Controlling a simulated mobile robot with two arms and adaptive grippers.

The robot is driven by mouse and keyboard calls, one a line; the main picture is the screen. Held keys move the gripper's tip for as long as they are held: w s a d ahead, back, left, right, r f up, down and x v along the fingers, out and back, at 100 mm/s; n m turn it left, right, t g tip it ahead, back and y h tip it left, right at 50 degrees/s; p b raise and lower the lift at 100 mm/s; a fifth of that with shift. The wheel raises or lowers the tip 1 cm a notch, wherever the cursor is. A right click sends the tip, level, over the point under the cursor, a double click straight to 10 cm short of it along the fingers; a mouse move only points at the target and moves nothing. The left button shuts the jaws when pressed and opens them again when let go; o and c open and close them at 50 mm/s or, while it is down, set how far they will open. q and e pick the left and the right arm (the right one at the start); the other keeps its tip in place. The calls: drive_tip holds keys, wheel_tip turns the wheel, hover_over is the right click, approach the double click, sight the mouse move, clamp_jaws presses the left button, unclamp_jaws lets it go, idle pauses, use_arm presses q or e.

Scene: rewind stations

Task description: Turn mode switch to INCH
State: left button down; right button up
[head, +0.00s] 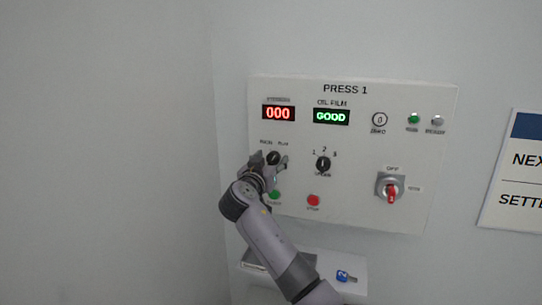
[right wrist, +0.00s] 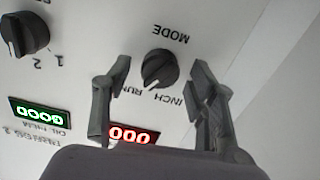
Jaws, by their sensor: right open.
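The mode switch (head: 273,158) is a black round knob on the PRESS 1 panel (head: 350,210), below the red 000 display. In the right wrist view the mode switch (right wrist: 159,69) appears upside down, with MODE, INCH and RUN printed around it. Its white pointer mark points to the lower left there, toward the RUN side. My right gripper (head: 270,164) is open in front of the switch. In the right wrist view its fingers (right wrist: 161,70) stand one on each side of the knob, with visible gaps. I cannot tell their exact depth from the panel. My left gripper is not in view.
A 1-2-3 selector knob (head: 323,164) is right of the switch. A green button (head: 274,195) and red button (head: 313,200) sit below. A red-handled OFF switch (head: 391,191) is farther right.

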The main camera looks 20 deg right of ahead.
drive_tip(key=shift+c, duration=0.2)
drive_tip(key=c, duration=1.1)
